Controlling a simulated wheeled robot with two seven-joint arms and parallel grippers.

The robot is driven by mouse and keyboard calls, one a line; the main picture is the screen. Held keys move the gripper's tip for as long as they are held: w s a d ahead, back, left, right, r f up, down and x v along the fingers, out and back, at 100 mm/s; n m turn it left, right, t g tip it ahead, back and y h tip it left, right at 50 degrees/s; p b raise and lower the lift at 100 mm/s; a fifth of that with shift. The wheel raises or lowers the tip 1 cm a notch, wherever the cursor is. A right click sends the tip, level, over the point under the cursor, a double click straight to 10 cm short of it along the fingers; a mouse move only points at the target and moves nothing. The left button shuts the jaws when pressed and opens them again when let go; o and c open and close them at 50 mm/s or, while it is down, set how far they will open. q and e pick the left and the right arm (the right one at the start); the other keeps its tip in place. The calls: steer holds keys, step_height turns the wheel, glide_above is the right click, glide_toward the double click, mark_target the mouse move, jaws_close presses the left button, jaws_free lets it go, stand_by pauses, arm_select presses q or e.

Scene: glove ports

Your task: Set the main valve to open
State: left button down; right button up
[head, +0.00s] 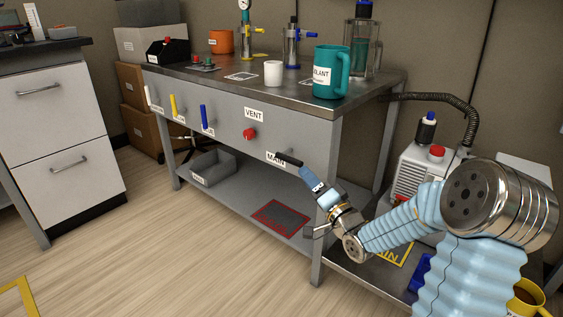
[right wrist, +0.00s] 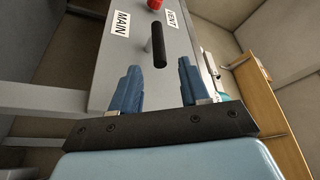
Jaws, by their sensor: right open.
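The main valve handle is a black bar (head: 289,159) on the grey bench's front panel, beside the MAIN label (head: 274,158). It lies roughly level, along the panel's length. In the right wrist view the black handle (right wrist: 159,46) shows just beyond and between the fingertips, next to the MAIN label (right wrist: 121,23). My right gripper (head: 307,174) has blue fingers and is close to the handle's right end in the head view. In the wrist view my right gripper (right wrist: 159,82) is open and empty. My left gripper is not in view.
A red knob (head: 249,133) under the VENT label (head: 254,114) sits left of the handle. White, yellow and blue levers (head: 204,117) are farther left. A teal mug (head: 330,72) and white cup (head: 273,74) stand on the bench top (head: 300,96). A pump (head: 424,160) stands right.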

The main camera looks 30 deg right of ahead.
mark_target(291, 158)
steer(key=x, duration=0.9)
steer(key=shift+w+d, duration=0.1)
steer(key=shift+w, duration=0.2)
jaws_close()
